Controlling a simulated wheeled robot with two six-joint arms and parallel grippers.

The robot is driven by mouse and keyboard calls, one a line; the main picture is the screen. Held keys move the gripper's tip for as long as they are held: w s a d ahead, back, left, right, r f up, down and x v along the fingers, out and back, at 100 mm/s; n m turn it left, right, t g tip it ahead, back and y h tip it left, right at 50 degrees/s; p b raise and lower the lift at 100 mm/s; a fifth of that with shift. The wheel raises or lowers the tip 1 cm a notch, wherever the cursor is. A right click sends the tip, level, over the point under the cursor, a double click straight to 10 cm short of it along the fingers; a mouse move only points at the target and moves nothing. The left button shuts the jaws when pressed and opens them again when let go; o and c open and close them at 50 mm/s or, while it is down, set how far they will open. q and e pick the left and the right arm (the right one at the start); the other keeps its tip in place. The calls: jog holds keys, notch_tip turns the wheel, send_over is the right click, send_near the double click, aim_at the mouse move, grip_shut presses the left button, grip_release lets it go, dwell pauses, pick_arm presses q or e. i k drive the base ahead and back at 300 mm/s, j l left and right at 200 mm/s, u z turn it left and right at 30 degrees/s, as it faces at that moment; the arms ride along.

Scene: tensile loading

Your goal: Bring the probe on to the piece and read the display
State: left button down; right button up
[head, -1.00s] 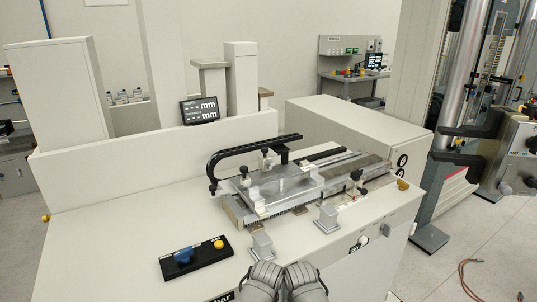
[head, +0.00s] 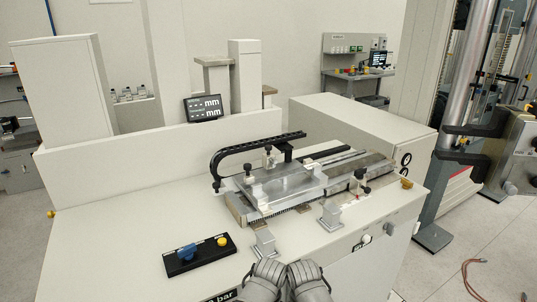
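The display (head: 203,108) is a small dark screen on the back wall of the bench. It shows two lines ending in "mm"; dashes seem to stand in place of digits. A silver flat carriage (head: 290,182) with black knobs sits on the grey machine bed on the bench top. A black curved cable chain (head: 245,147) arches over it. I cannot pick out which part is the probe or the piece. A black control box (head: 200,263) with a blue knob (head: 187,252) and a yellow button (head: 222,241) lies at the front left. Two grey ribbed parts of mine show at bottom centre; no gripper fingers are visible.
The white bench top (head: 110,225) is clear at left. Two small grey blocks (head: 330,217) stand along its front. A white cabinet (head: 350,125) stands behind right, a tall column machine (head: 465,85) at far right. A reddish cable (head: 478,280) lies on the floor.

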aim_at(270, 161)
jog(key=i+l, duration=0.15)
jog(key=l, duration=0.2)
jog(key=i+l, duration=0.15)
jog(key=l, duration=0.15)
jog(key=i+l, duration=0.15)
jog(key=l, duration=0.2)
jog(key=i+l, duration=0.1)
jog(key=l, duration=0.2)
